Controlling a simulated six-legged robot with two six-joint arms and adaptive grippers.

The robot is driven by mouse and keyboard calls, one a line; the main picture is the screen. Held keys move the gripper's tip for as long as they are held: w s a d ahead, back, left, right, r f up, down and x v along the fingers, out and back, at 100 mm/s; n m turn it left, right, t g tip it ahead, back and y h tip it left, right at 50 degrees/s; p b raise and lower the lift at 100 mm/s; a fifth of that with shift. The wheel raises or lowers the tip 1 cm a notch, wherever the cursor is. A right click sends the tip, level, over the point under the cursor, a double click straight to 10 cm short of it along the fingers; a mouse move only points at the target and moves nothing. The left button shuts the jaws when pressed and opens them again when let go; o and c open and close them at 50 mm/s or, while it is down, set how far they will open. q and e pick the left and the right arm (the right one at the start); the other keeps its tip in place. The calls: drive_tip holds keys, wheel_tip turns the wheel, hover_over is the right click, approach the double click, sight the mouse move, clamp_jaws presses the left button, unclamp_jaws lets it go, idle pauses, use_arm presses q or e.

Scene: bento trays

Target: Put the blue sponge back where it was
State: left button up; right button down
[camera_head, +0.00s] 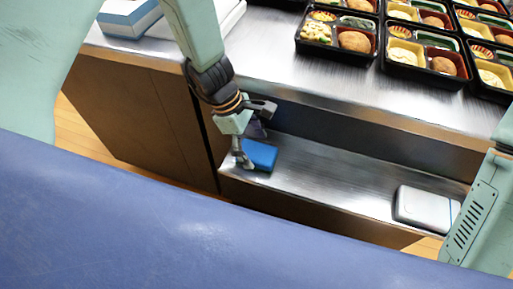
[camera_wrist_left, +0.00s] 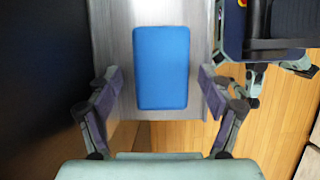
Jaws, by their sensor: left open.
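The blue sponge (camera_head: 260,155) lies flat on the narrow metal lower shelf (camera_head: 320,185), near its left end. My left gripper (camera_head: 248,149) is open at the sponge, with one finger on its near left side. In the left wrist view, the sponge (camera_wrist_left: 161,67) appears upright in the picture, centred between the two spread fingers. No grip on it shows, and I cannot tell whether a finger touches it. My right arm (camera_head: 482,215) shows at the right edge, but its gripper is out of the picture.
A white case (camera_head: 423,208) lies at the right end of the lower shelf. Black bento trays (camera_head: 340,59) with food fill the back right of the upper counter (camera_head: 270,65). A blue and white box (camera_head: 128,17) stands at the upper left. The lower shelf's middle is clear.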

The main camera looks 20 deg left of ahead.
sight(254, 150)
use_arm(q)
drive_tip(key=p+v, duration=0.1)
drive_tip(key=v, duration=0.3)
drive_tip(key=shift+s+r+p, duration=0.1)
drive_tip(key=shift+r+p, duration=0.2)
drive_tip(key=shift+r, duration=0.05)
drive_tip(key=shift+a+r, duration=0.25)
drive_tip(key=shift+r, duration=0.1)
drive_tip(key=b+x, duration=0.3)
drive_tip(key=x, duration=0.5)
drive_tip(key=shift+a+f+b, duration=0.1)
drive_tip(key=shift+f+b, duration=0.2)
drive_tip(key=shift+b, duration=0.05)
wheel_tip(254, 150, up, 4)
drive_tip(key=shift+r+p, duration=0.1)
drive_tip(key=shift+p, duration=0.9)
drive_tip(key=shift+r, duration=0.5)
drive_tip(key=shift+f, duration=0.1)
